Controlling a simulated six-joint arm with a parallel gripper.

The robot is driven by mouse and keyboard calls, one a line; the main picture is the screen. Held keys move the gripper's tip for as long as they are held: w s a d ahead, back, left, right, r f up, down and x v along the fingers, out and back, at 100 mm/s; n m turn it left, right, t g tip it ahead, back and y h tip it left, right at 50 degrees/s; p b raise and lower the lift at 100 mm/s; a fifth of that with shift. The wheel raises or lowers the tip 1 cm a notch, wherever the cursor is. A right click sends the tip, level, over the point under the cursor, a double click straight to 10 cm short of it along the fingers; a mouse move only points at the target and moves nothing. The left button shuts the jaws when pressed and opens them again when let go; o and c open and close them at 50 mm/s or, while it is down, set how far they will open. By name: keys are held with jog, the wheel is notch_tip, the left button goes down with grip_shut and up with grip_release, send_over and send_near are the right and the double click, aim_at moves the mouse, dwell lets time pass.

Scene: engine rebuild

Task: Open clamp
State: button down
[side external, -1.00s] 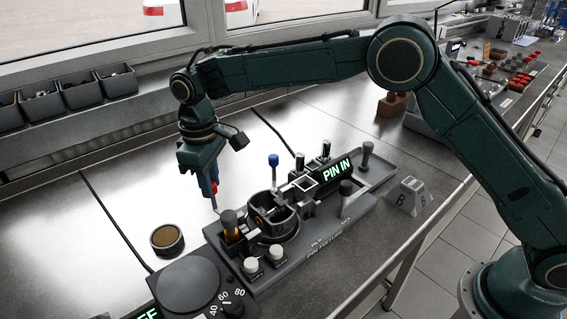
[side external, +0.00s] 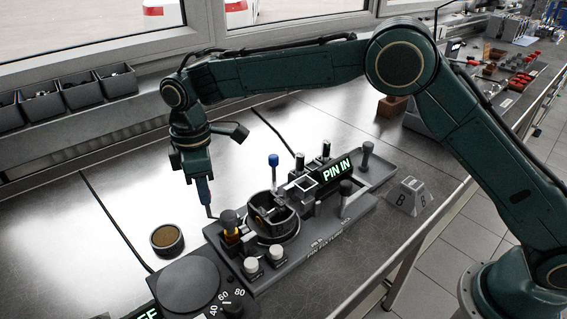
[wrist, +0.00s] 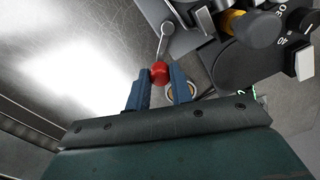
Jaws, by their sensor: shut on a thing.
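The clamp lever is a thin metal arm (wrist: 163,45) with a red ball knob (wrist: 159,70) at its end, beside the grey fixture (side external: 305,252). My gripper (wrist: 160,80) is shut on the red knob, with a blue finger on each side. In the side external view my gripper (side external: 205,198) points down at the left end of the fixture. There the knob is hidden by the fingers, and only the lever's lower end shows beneath them. I cannot tell how far the clamp is open.
A dark ring-shaped part (side external: 288,222) sits in the fixture, beside a blue-topped post (side external: 273,160). A round tin (side external: 167,239) stands to the left, and a dial unit (side external: 190,285) is in front.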

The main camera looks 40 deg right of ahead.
jog(key=c, duration=1.2)
grip_release()
jog(key=shift+c, duration=0.2)
jog(key=shift+r, duration=0.15)
notch_tip(320, 180, up, 14)
jog(key=shift+f, duration=0.2)
